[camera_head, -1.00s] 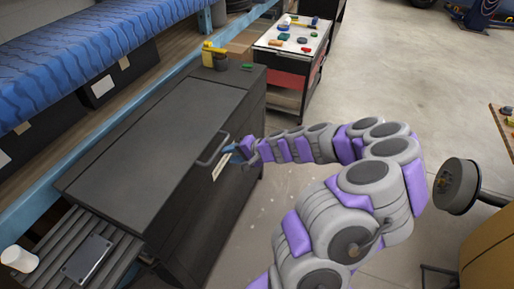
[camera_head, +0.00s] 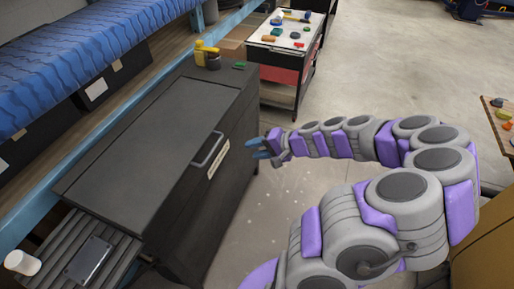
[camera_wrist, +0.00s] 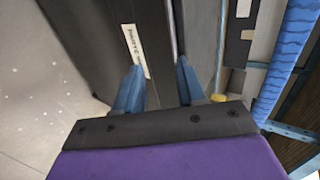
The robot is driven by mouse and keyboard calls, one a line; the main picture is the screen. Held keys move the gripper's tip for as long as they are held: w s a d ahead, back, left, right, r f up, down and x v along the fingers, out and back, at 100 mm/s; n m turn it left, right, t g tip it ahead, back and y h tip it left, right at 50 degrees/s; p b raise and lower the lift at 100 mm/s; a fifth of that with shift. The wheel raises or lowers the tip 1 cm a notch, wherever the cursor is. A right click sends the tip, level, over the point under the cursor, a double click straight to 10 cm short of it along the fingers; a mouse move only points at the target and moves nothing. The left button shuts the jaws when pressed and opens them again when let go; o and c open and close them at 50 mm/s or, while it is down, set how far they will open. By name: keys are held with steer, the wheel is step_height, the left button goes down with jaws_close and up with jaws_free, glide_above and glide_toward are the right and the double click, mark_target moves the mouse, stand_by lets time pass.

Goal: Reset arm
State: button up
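My gripper (camera_head: 262,148) is at the end of my grey and purple arm, to the right of the black cabinet (camera_head: 150,140) and apart from its handle (camera_head: 208,150). In the wrist view, the two blue fingers of my gripper (camera_wrist: 157,88) stand apart with nothing between them. The cabinet's dark side with a pale label (camera_wrist: 137,50) lies beyond the fingers. The cabinet lid is down in the head view.
A tool cart (camera_head: 290,75) with small items stands beyond the cabinet. A yellow bottle (camera_head: 200,53) and a dark cup (camera_head: 213,61) stand on the cabinet's far end. A white cup (camera_head: 22,262) is at lower left. Open floor (camera_head: 390,60) lies to the right.

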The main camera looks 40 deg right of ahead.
steer(key=shift+a, duration=0.3)
steer(key=s+a+r+n+g, duration=0.3)
steer(key=s+a+n+g, duration=0.1)
steer(key=a, duration=0.5)
steer(key=s+a+r+n+g, duration=0.3)
steer(key=s+a+n, duration=0.1)
steer(key=a, duration=0.5)
steer(key=s+r+n+g+h, duration=0.1)
steer(key=s+g+h, duration=0.1)
steer(key=s, duration=0.7)
steer(key=s+r+n+g+h, duration=0.2)
steer(key=s+h, duration=0.2)
steer(key=s, duration=0.6)
steer(key=shift+a+r, duration=0.25)
steer(key=shift+a, duration=0.1)
